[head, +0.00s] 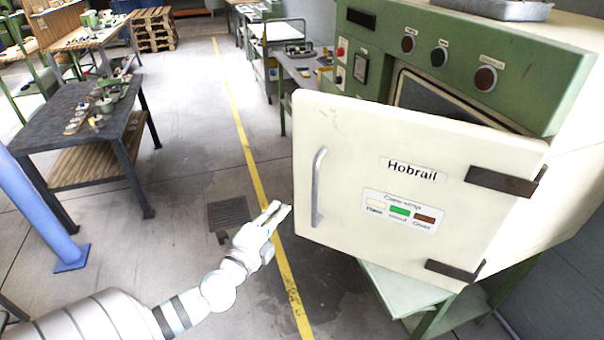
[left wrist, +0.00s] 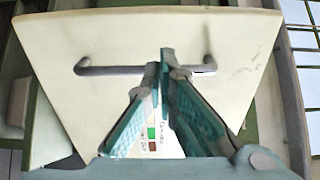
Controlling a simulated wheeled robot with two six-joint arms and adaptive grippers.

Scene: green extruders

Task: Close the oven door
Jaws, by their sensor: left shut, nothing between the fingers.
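The cream oven door (head: 400,125) stands ajar in the head view, swung out on dark hinges at its right side. The dark oven opening (head: 440,97) shows above its top edge. A grey bar handle (head: 318,187) is upright near the door's left edge. My left gripper (head: 279,210) is shut and empty, just left of the door's lower left corner. In the left wrist view the closed fingertips (left wrist: 166,58) overlap the handle (left wrist: 110,70) with the door face (left wrist: 130,40) behind. I cannot tell whether they touch. My right gripper is not in view.
The green oven housing (head: 465,50) stands behind the door on a green stand (head: 410,295). A dark workbench (head: 75,115) with small parts is at left, near a blue post (head: 35,205). The floor between, with a yellow line (head: 240,120), is clear.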

